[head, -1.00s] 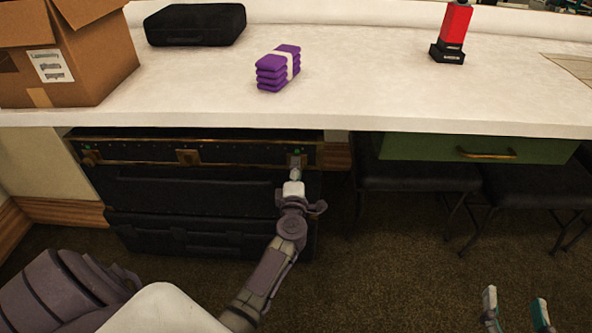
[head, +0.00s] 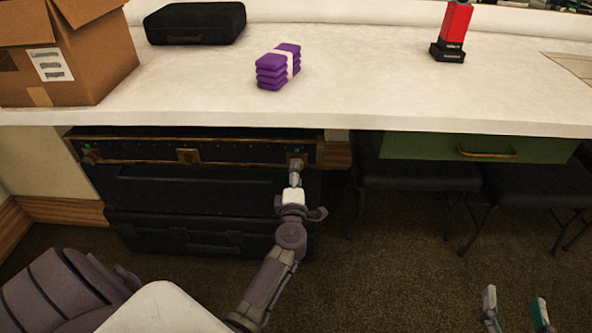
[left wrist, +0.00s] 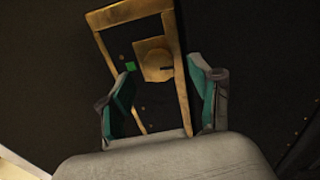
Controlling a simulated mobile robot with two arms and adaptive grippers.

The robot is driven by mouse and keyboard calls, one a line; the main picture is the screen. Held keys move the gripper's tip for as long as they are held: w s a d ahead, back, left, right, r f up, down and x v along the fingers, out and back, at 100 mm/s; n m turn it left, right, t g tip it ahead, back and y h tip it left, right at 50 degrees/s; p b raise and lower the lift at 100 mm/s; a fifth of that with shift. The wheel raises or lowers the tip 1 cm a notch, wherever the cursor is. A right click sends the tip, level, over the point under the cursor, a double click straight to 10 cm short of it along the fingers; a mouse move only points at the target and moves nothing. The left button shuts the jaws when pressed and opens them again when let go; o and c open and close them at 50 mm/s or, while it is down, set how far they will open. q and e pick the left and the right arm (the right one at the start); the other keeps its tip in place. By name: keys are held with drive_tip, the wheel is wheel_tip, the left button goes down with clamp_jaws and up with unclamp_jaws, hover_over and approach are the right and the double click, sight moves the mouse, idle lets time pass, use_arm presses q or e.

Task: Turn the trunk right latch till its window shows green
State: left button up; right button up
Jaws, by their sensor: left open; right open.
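The black trunk (head: 240,152) with brass trim lies under the counter on top of dark cases. Its right latch (head: 296,161) is at the right end of its front. In the left wrist view the latch is a round brass knob (left wrist: 154,60) on a brass plate, and its small window (left wrist: 130,66) shows green. My left gripper (head: 295,181) is open just in front of and below the latch. In the left wrist view its two fingers (left wrist: 160,95) are apart with nothing between their tips. My right gripper (head: 516,305) is open and empty at the bottom right.
The counter (head: 370,85) overhangs the trunk closely. Dark cases (head: 190,190) are stacked below it. Dark stools (head: 415,175) stand to the right under a green drawer (head: 430,147). The carpet (head: 400,265) in front is clear.

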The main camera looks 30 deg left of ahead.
use_arm(q)
drive_tip(key=v, duration=0.9)
drive_tip(key=shift+s+d, duration=0.2)
drive_tip(key=shift+s, duration=0.1)
